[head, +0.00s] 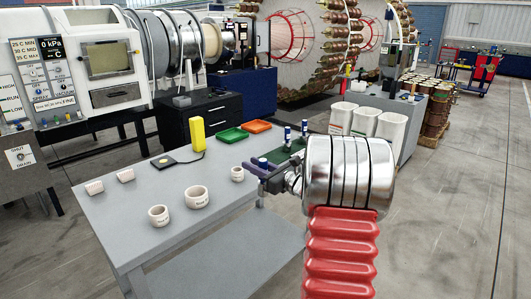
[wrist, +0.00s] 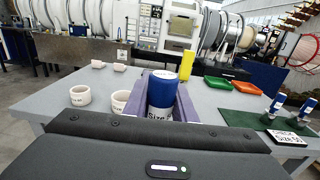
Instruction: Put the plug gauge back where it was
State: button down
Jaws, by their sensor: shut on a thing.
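A plug gauge with a blue handle (wrist: 163,88) and a silver cylinder with partly hidden "Size" lettering stands upright between the purple jaws of my gripper (wrist: 163,105). In the head view my gripper (head: 266,172) is over the table's right side, left of the green mat, with the blue handle (head: 263,162) just showing. My gripper is shut on this gauge. The green mat (wrist: 240,118) lies to the right in the wrist view and carries two more blue-handled gauges (wrist: 276,102) (wrist: 304,126) and a sign reading "CHECK SIZE". My arm hides part of the mat in the head view.
Several white rings stand on the grey table (head: 120,215), including one (head: 196,196) left of my gripper. A yellow block (head: 197,135), a black pad (head: 178,163), a green tray (head: 233,135) and an orange tray (head: 257,126) are farther back.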

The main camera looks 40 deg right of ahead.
jog(key=s+a+f+n+g+y, duration=0.2)
jog(key=a+f, duration=0.6)
jog(key=a, duration=0.4)
jog(key=s+a+f+n+g+y, duration=0.2)
jog(key=a+f+n+y, duration=0.2)
jog(key=a+f, duration=0.5)
jog(key=s+a+f+n+g+y, duration=0.1)
jog(key=a+f+n+g+y, duration=0.2)
jog(key=a, duration=1.3)
notch_tip(320, 180, down, 6)
jog(key=y, duration=0.3)
jog(key=shift+s+a, duration=0.35)
jog(key=shift+s, duration=0.05)
jog(key=shift+a+f+n+y, duration=0.1)
jog(key=shift+n+y, duration=0.2)
